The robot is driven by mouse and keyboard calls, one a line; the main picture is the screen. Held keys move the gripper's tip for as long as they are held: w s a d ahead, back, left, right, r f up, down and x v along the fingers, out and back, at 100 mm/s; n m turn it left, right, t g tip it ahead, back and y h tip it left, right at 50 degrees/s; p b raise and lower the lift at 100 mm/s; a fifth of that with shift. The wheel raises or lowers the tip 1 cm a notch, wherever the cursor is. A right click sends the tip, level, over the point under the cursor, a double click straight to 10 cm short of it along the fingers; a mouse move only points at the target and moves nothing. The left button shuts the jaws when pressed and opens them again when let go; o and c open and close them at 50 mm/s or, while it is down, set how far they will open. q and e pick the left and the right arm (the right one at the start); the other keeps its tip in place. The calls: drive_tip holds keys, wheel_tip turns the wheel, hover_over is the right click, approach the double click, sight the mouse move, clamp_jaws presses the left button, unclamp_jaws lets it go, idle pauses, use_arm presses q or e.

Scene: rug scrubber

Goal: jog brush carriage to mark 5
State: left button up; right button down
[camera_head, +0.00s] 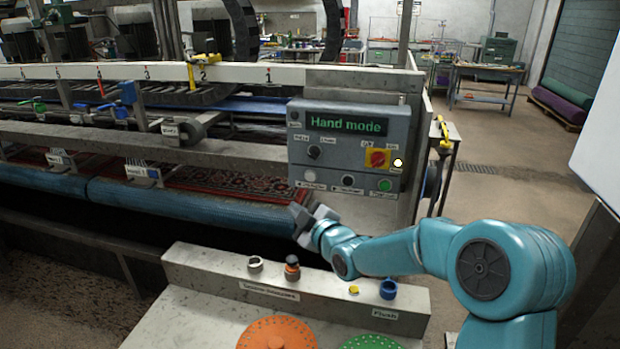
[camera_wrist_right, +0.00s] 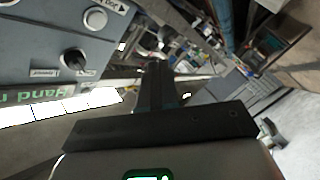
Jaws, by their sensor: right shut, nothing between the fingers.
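The control panel (camera_head: 345,150) shows "Hand mode" on its green display (camera_head: 346,124). Its bottom row has a pale button (camera_head: 310,176) at left, a dark-centred one (camera_head: 347,180) and a green one (camera_head: 384,185). The pale button also shows in the wrist view (camera_wrist_right: 95,18), upside down beside a label with an arrow that seems to read "Jog". A yellow pointer (camera_head: 205,59) sits at the numbered rail (camera_head: 235,72); which part is the brush carriage is unclear. My right gripper (camera_head: 300,215) is shut and empty, below the panel's left corner, apart from the buttons. Its fingers (camera_wrist_right: 160,75) point past the panel.
A red-on-yellow rotary switch (camera_head: 377,158) and a black knob (camera_head: 314,152) are on the panel. A grey console (camera_head: 225,270) with small knobs and orange and green discs stands in front. A patterned rug (camera_head: 235,184) lies behind a blue roller (camera_head: 190,205).

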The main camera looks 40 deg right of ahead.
sight(310, 176)
drive_tip(key=shift+d+r, duration=0.3)
drive_tip(key=shift+r, duration=0.45)
drive_tip(key=w+d+p, duration=0.5)
drive_tip(key=d, duration=0.1)
drive_tip(key=shift+w+d, duration=0.35)
